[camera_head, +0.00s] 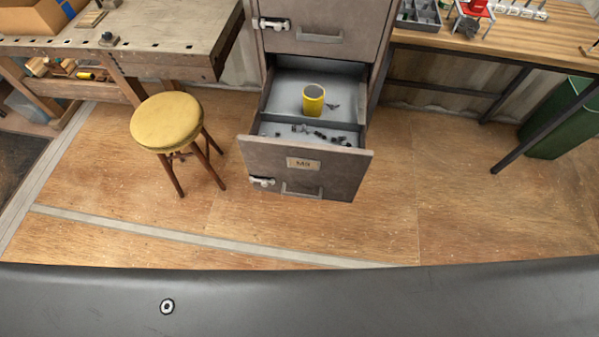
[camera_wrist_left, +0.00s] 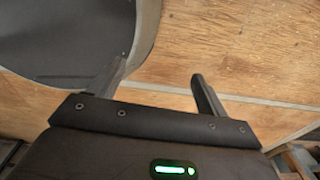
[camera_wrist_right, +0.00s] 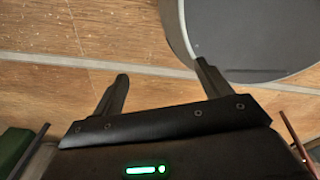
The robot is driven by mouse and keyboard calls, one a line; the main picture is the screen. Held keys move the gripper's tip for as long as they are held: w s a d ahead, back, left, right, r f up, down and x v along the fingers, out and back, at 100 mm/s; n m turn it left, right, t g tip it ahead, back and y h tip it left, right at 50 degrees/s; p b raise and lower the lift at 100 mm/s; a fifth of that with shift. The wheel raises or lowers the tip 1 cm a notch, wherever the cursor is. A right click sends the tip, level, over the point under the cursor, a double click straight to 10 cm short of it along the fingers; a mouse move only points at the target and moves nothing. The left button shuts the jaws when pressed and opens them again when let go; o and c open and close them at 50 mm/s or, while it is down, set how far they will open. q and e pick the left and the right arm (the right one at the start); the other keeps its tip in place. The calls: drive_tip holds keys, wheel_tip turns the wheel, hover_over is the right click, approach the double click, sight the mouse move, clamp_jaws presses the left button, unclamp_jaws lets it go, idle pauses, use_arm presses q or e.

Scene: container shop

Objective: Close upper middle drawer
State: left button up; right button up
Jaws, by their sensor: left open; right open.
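A grey metal filing cabinet (camera_head: 376,52) stands ahead in the head view. One of its drawers (camera_head: 268,157) is pulled far out, with a label, a handle (camera_head: 302,190) and a latch on its front. A yellow cup (camera_head: 313,99) and small dark parts lie inside it. The drawer above (camera_head: 320,36) appears shut. My left gripper (camera_wrist_left: 160,82) is open and empty over the wooden floor in the left wrist view. My right gripper (camera_wrist_right: 162,78) is open and empty over the floor in the right wrist view. Neither gripper shows in the head view.
A stool with a yellow seat (camera_head: 166,122) stands left of the open drawer. A workbench (camera_head: 150,45) is at the left and a wooden table (camera_head: 490,45) at the right. A green bin (camera_head: 562,125) is under the right table. The floor in front of the drawer is clear.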

use_arm(q)
drive_tip(key=shift+w, duration=0.6)
use_arm(e)
drive_tip(key=shift+s, duration=0.35)
